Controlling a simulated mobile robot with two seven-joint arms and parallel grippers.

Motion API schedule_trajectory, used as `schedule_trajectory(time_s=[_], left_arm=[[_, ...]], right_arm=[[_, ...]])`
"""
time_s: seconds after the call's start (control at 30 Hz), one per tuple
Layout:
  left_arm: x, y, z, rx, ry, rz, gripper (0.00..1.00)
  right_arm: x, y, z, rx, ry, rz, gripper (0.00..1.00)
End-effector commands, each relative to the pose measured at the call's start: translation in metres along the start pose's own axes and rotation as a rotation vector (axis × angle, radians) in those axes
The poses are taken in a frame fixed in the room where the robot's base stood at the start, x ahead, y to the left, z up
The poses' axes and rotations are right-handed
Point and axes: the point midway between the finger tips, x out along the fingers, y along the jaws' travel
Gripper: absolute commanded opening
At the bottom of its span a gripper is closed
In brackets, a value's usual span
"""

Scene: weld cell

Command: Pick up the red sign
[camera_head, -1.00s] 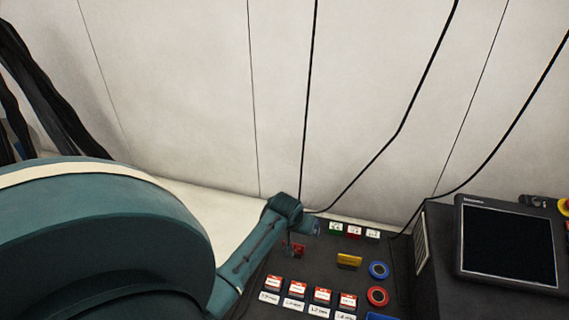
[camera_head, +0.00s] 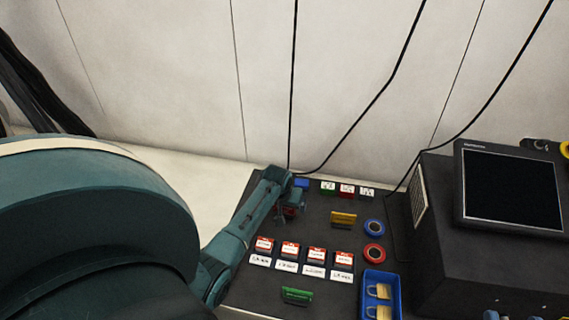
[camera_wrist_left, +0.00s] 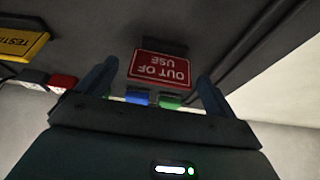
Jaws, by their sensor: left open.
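The red sign (camera_wrist_left: 160,68) reads "OUT OF USE" and appears upside down in the left wrist view. It stands on the dark bench top, ahead of my left gripper (camera_wrist_left: 156,74), and shows between its two spread fingers. My left gripper is open and holds nothing. In the head view my left gripper (camera_head: 291,213) is at the back left of the bench, with the red sign (camera_head: 291,210) small and partly hidden behind it. I cannot tell whether the fingers touch the sign. My right gripper is not in view.
A yellow sign (camera_head: 343,219) and a green sign (camera_head: 297,296) stand nearby on the bench. Blue tape (camera_head: 374,228), red tape (camera_head: 374,254) and a blue tray (camera_head: 369,277) with padlocks are to the right. A monitor (camera_head: 512,188) stands farther right.

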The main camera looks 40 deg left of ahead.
Motion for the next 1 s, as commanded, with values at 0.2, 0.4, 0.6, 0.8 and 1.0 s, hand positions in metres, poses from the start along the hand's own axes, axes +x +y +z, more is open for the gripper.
schedule_trajectory(time_s=[0.2, 0.4, 0.6, 0.8, 1.0], left_arm=[[0.024, 0.000, 0.000, -0.001, 0.002, 0.000, 0.93], [0.023, 0.000, -0.001, 0.000, 0.002, 0.000, 0.93], [0.023, 0.000, -0.001, 0.000, 0.002, 0.000, 0.80], [0.023, 0.000, 0.000, 0.000, 0.001, 0.000, 0.63], [0.023, 0.000, 0.000, 0.000, 0.001, 0.000, 0.47]], right_arm=[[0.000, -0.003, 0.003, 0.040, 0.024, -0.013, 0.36], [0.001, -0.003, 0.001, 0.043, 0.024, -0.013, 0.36], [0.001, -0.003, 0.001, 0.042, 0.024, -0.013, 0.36], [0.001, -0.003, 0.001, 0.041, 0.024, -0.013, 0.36], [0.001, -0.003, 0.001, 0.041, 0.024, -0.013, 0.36]])
